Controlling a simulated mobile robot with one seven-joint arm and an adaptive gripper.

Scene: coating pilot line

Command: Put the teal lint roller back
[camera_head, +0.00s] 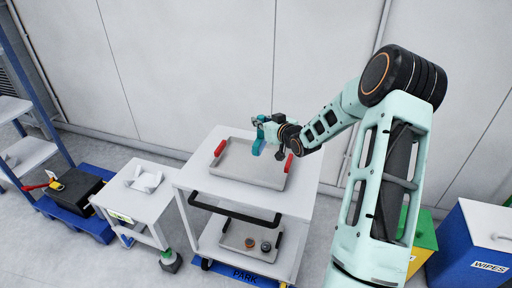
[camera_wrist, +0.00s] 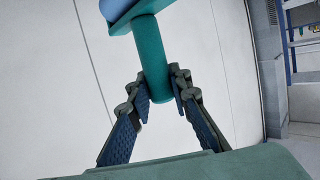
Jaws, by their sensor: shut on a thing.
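The teal lint roller (camera_wrist: 151,58) is in the wrist view, its handle between the two fingers of my gripper (camera_wrist: 158,92), which is shut on it. Its blue-grey roller end (camera_wrist: 115,8) is cut off by the top edge. In the head view the lint roller (camera_head: 258,146) and my gripper (camera_head: 262,128) are above the grey tray on the white cart, apart from the tray as far as I can tell. My gripper is partly hidden by its own wrist there.
The grey tray (camera_head: 262,181) with red handles lies on the white cart (camera_head: 204,168). A lower tray (camera_head: 236,241) holds small round things. A smaller white stand (camera_head: 127,197) with a white cradle (camera_head: 146,181) is to the left. A blue WIPES bin (camera_head: 470,245) is at right.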

